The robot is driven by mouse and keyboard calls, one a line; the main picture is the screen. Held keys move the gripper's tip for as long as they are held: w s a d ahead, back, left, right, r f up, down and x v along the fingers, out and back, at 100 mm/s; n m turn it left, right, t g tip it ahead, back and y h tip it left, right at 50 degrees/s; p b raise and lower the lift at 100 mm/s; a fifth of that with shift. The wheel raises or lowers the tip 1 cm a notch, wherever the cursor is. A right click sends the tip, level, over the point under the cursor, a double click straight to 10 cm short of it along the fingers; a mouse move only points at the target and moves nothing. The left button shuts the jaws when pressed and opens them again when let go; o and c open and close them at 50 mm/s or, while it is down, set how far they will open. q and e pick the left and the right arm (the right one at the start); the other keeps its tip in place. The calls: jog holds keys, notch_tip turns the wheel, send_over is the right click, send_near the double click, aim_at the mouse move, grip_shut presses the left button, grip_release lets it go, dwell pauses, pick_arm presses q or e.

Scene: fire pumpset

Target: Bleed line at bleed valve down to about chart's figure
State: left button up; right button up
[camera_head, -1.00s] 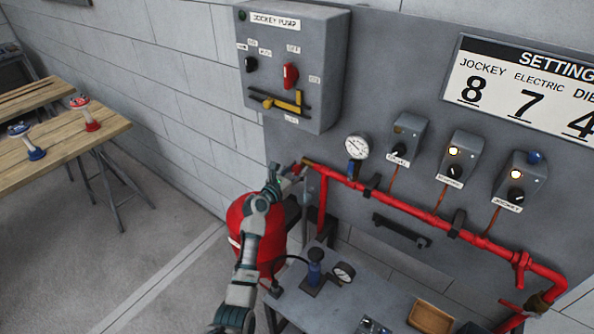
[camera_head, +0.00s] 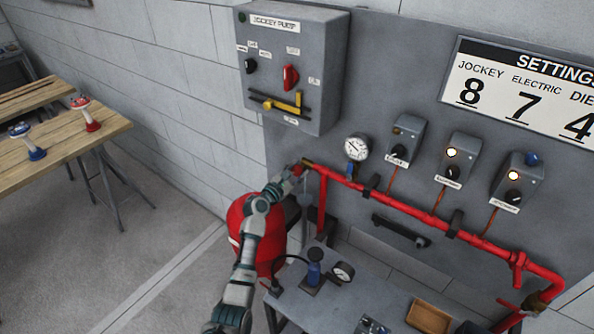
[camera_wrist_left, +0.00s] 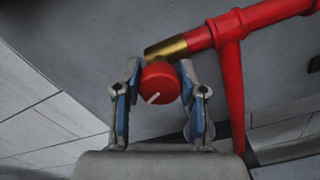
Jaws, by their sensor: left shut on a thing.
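The bleed valve's red round knob (camera_wrist_left: 160,84) has a white line slanting toward the lower left in the left wrist view. It sits by the brass end (camera_wrist_left: 166,48) of the red pipe. My left gripper (camera_wrist_left: 158,76) is shut on the knob, one blue-padded finger on each side. In the head view my left gripper (camera_head: 288,179) is at the pipe's left end and mostly hides the knob. The white round gauge (camera_head: 356,147) stands above the pipe; its exact reading is too small to tell. The settings chart (camera_head: 520,92) shows jockey 8, electric 7 and a cut-off third column with 4.
The jockey pump panel (camera_head: 289,65) hangs above left. Three switch boxes (camera_head: 453,160) are right of the gauge; the middle and right lamps glow. A red tank (camera_head: 237,215) stands behind my arm. A grey bench (camera_head: 375,295) with a hand pump (camera_head: 314,273) is below.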

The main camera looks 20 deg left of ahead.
pick_arm(q)
jog(key=m, duration=0.5)
jog(key=shift+d+f+m+b, duration=0.1)
jog(key=shift+f+m+b, duration=0.1)
jog(key=shift+m+b, duration=0.15)
jog(key=m, duration=0.1)
jog(key=m+b, duration=0.1)
jog(key=m, duration=0.3)
jog(key=shift+f+b, duration=0.25)
jog(key=shift+b, duration=0.05)
jog(key=m, duration=0.2)
jog(key=m+b, duration=0.1)
jog(key=m, duration=0.2)
jog(key=shift+f+m+b, duration=0.25)
jog(key=shift+m+b, duration=0.1)
jog(key=shift+b, duration=0.05)
jog(key=m+b, duration=0.1)
jog(key=m, duration=0.3)
jog(key=shift+s+f, duration=0.1)
jog(key=shift+m+b, duration=0.4)
jog(key=shift+m, duration=1)
pick_arm(e)
jog(key=w+a, duration=0.2)
jog(key=w, duration=0.8)
jog(key=shift+r, duration=0.2)
pick_arm(q)
jog(key=shift+r, duration=0.2)
